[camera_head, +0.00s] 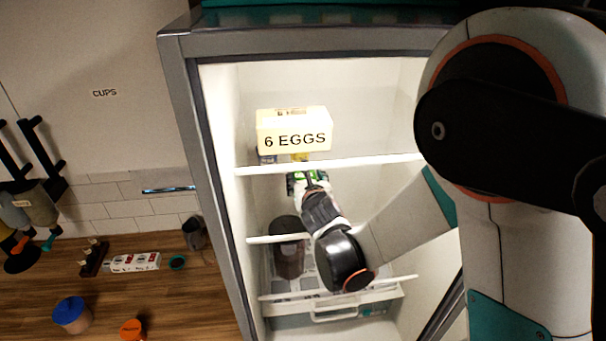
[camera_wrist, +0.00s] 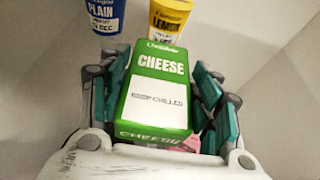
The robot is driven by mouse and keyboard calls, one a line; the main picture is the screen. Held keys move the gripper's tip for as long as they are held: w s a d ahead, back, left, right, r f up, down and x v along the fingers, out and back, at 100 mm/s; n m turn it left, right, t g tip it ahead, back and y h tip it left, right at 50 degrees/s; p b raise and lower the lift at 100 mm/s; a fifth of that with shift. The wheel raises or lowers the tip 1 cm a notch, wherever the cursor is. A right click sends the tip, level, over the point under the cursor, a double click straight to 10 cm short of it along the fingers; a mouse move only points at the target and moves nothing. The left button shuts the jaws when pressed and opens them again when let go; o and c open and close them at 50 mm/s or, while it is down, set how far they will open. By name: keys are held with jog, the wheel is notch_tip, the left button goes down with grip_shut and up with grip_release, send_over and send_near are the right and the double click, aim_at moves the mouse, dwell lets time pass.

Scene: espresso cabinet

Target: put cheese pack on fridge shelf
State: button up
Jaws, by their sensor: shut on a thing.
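The green and white cheese pack (camera_wrist: 158,85) is upright between the teal finger pads of my gripper (camera_wrist: 164,72) in the wrist view, and the gripper is shut on it. In the head view, my gripper (camera_head: 309,184) is inside the open fridge, and a bit of the green pack (camera_head: 292,186) shows just below the front edge of the upper fridge shelf (camera_head: 345,163). A middle shelf (camera_head: 262,240) lies lower, partly hidden by my arm. I cannot tell whether the pack touches a shelf.
A "6 EGGS" box (camera_head: 293,131) is on the upper shelf. A blue "PLAIN" cup (camera_wrist: 104,16) and a yellow "LEMON" cup (camera_wrist: 164,20) are beyond the pack. A dark container (camera_head: 288,258) stands left of my arm. The fridge's left wall edge (camera_head: 205,170) is close by.

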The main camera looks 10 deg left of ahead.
jog(key=shift+d+f, duration=0.1)
jog(key=shift+f, duration=0.1)
jog(key=shift+c, duration=0.6)
jog(key=shift+s+r, duration=0.2)
jog(key=shift+s, duration=0.35)
jog(key=shift+s+d+r, duration=0.1)
jog(key=shift+s+r, duration=0.1)
jog(key=shift+s, duration=0.1)
jog(key=shift+w+d+f, duration=0.1)
jog(key=shift+w+f, duration=0.35)
jog(key=o, duration=1.4)
jog(key=shift+c, duration=0.2)
jog(key=shift+s+r, duration=0.25)
jog(key=shift+s, duration=0.05)
jog(key=shift+w, duration=0.25)
jog(key=shift+s+r, duration=0.1)
jog(key=shift+s, duration=0.1)
jog(key=v, duration=1.1)
jog(key=shift+s+r+p, duration=0.1)
jog(key=shift+s+p, duration=0.2)
jog(key=shift+s, duration=0.1)
